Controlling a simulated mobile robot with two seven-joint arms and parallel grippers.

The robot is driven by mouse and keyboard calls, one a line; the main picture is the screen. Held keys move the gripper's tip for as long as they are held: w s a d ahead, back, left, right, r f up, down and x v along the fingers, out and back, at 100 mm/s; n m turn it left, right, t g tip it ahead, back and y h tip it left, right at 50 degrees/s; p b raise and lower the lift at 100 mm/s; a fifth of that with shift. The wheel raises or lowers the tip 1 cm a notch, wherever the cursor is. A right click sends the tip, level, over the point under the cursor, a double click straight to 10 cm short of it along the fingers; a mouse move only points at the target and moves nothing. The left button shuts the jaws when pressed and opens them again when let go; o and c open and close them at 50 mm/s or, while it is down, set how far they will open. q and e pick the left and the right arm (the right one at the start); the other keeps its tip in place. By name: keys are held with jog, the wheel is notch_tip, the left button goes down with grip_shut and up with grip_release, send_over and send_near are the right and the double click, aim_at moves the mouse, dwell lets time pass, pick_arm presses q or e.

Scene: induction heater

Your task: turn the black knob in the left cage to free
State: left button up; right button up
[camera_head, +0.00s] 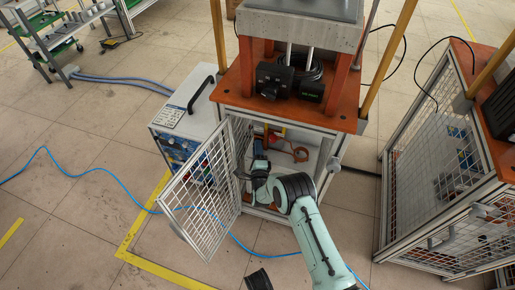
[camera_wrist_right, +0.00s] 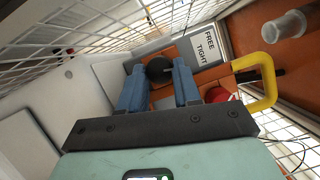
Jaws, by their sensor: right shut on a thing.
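The black knob (camera_wrist_right: 159,69) shows in the wrist view between the two blue fingers of my right gripper (camera_wrist_right: 160,78), which is shut on it. A white label reading FREE and TIGHT (camera_wrist_right: 205,44) is just right of the knob. In the head view my right gripper (camera_head: 260,152) reaches through the open front of the left cage (camera_head: 327,160). The knob cannot be made out there, and its turn position is not clear.
The mesh door (camera_head: 205,185) stands open to the left of my right arm. A yellow handle (camera_wrist_right: 262,80) and a red round part (camera_wrist_right: 217,95) are right of the fingers. A second mesh cage (camera_head: 430,190) stands at the right. A blue hose (camera_head: 100,172) crosses the floor.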

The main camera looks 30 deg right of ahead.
jog(key=n, duration=0.1)
jog(key=n+g, duration=0.1)
jog(key=shift+r+n+y+p, duration=0.25)
jog(key=shift+n+y+p, duration=0.05)
jog(key=shift+n+p, duration=0.1)
jog(key=shift+r+n+g, duration=0.15)
jog(key=shift+n+g, duration=0.45)
jog(key=shift+n, duration=0.6)
jog(key=shift+n+g+p, duration=0.35)
jog(key=shift+n+g, duration=0.15)
jog(key=shift+n, duration=0.5)
pick_arm(q)
jog(key=shift+t, duration=0.7)
jog(key=shift+w+d+r, duration=0.2)
jog(key=shift+w+r, duration=1.3)
jog(key=shift+w, duration=0.25)
pick_arm(e)
jog(key=shift+w+r+n+g, duration=0.15)
jog(key=shift+n+g, duration=0.45)
jog(key=shift+n, duration=0.6)
jog(key=o, duration=0.8)
jog(key=shift+c, duration=0.2)
